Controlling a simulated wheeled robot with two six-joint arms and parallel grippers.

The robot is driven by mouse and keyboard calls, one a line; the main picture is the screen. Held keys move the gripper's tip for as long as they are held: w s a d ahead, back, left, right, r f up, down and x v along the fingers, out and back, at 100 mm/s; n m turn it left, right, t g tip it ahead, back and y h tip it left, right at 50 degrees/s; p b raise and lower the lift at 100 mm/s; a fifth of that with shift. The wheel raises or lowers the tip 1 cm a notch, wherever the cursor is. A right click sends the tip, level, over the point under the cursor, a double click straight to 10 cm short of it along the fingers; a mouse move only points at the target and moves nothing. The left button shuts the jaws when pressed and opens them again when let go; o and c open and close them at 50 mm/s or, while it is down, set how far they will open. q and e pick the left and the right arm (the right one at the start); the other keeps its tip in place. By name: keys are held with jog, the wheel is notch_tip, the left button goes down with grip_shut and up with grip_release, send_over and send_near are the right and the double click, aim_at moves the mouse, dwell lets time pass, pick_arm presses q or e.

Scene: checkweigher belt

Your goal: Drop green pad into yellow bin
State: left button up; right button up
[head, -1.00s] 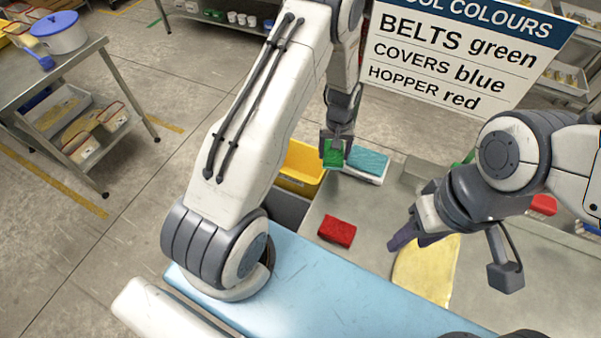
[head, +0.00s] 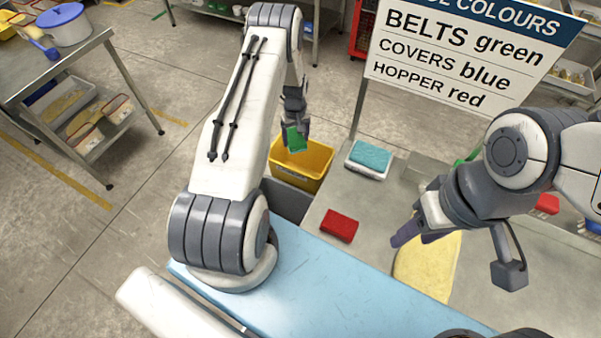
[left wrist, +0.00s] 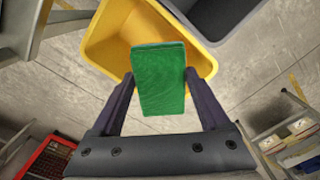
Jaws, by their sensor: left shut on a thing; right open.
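The green pad (head: 296,139) is held in my left gripper (head: 294,132), above the yellow bin (head: 313,175). In the left wrist view the green pad (left wrist: 160,80) sits between the two fingers of my left gripper (left wrist: 160,90), with the open yellow bin (left wrist: 110,35) beneath and behind it. Part of the bin's inside is hidden by the pad. My right gripper (head: 404,236) is open and empty, over the table near the yellow cloth (head: 428,270).
A red pad (head: 339,226) lies on the steel table. A grey bin (head: 287,200) stands beside the yellow one. A sign (head: 470,50) stands behind the table. A side table (head: 55,60) is at the far left.

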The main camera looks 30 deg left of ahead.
pick_arm(q)
notch_tip(320, 180, down, 2)
jog(key=shift+f+b, duration=0.15)
jog(key=shift+b, duration=0.25)
jog(key=o, duration=1.3)
notch_tip(320, 180, up, 10)
jog(key=b, duration=0.2)
jog(key=shift+b, duration=0.3)
jog(key=shift+r, duration=0.25)
